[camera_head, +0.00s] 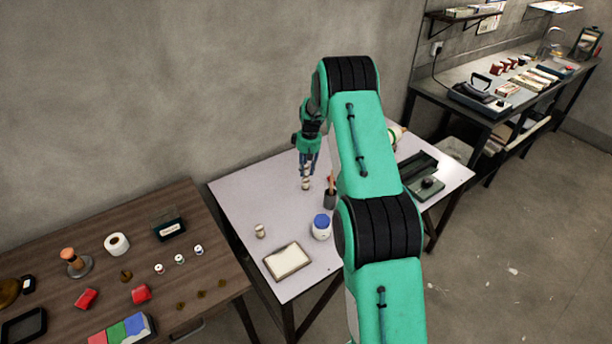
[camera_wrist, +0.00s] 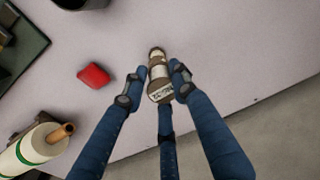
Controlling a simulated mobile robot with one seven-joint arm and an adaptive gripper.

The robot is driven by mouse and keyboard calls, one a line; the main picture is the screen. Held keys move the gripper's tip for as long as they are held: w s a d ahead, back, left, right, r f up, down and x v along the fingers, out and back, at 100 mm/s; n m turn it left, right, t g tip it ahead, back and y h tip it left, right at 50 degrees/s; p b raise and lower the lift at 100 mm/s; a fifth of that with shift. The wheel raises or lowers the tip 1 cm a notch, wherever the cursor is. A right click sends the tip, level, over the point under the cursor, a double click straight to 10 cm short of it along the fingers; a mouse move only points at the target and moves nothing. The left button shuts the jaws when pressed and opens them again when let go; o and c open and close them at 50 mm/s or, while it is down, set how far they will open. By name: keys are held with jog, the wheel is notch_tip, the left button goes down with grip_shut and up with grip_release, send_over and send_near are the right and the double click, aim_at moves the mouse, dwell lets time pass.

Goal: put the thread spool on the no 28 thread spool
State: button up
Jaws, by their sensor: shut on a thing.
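My gripper (camera_head: 307,172) is above the back of the pale table and points down. In the wrist view its fingers (camera_wrist: 157,86) close around a tan-and-white thread spool (camera_wrist: 160,92) with dark print, too small to read. Just beyond it in that view is another tan spool part (camera_wrist: 157,55), in line with the held one. In the head view a tan spool (camera_head: 306,185) shows right under the fingertips. I cannot tell whether the two touch. Another pale spool (camera_head: 260,231) stands alone at the table's left. No number 28 is legible.
On the pale table (camera_head: 240,200) are a dark cup (camera_head: 330,198) with a tool, a blue-lidded jar (camera_head: 321,227), a framed tray (camera_head: 287,261) and a dark device (camera_head: 428,187). The wrist view shows a red block (camera_wrist: 93,76) and a green-striped roll (camera_wrist: 33,150).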

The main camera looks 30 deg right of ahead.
aim_at(306, 173)
jog(key=shift+w+d, duration=0.15)
jog(key=shift+w, duration=0.2)
jog(key=shift+f+b, duration=0.55)
jog(key=shift+f, duration=1.2)
jog(key=shift+f, duration=0.15)
jog(key=o, duration=1)
jog(key=r+p, duration=0.1)
jog(key=r, duration=0.7)
jog(key=s+r+p, duration=0.1)
jog(key=r, duration=0.3)
jog(key=shift+d+r+p, duration=0.1)
jog(key=shift+d+p, duration=0.15)
jog(key=shift+p, duration=0.05)
